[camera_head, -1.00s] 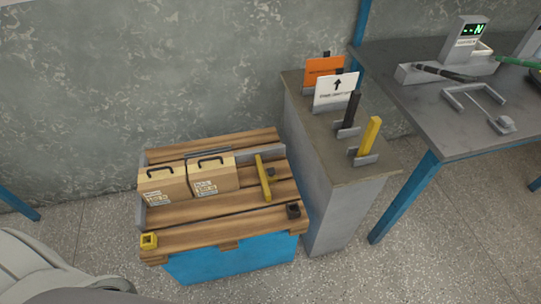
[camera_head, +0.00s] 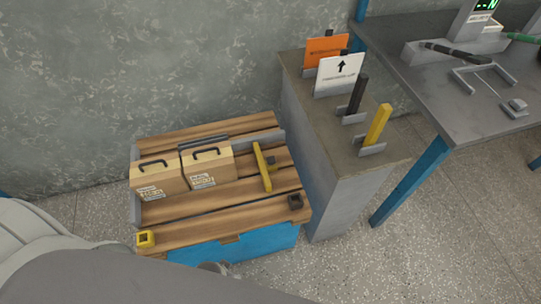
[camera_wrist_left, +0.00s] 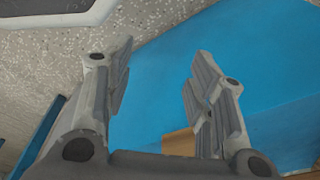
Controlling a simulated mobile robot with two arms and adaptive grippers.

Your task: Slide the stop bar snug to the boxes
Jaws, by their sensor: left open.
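In the head view the yellow stop bar (camera_head: 262,167) stands on the slatted wooden pallet (camera_head: 196,232), to the right of the boxes. A clear gap of bare slats lies between them. Two cardboard boxes with black handles, the left box (camera_head: 158,179) and the right box (camera_head: 207,166), stand side by side at the pallet's left. My left gripper (camera_wrist_left: 158,85) shows in the left wrist view, open and empty, with the blue side of the pallet stand (camera_wrist_left: 165,65) beyond it. My right gripper is not in view.
A grey rail (camera_head: 270,137) runs along the pallet's back. A yellow socket (camera_head: 145,239) and a dark socket (camera_head: 295,201) sit at its front corners. A grey cabinet (camera_head: 340,190) with signs stands close on the right, beside a grey table (camera_head: 460,115).

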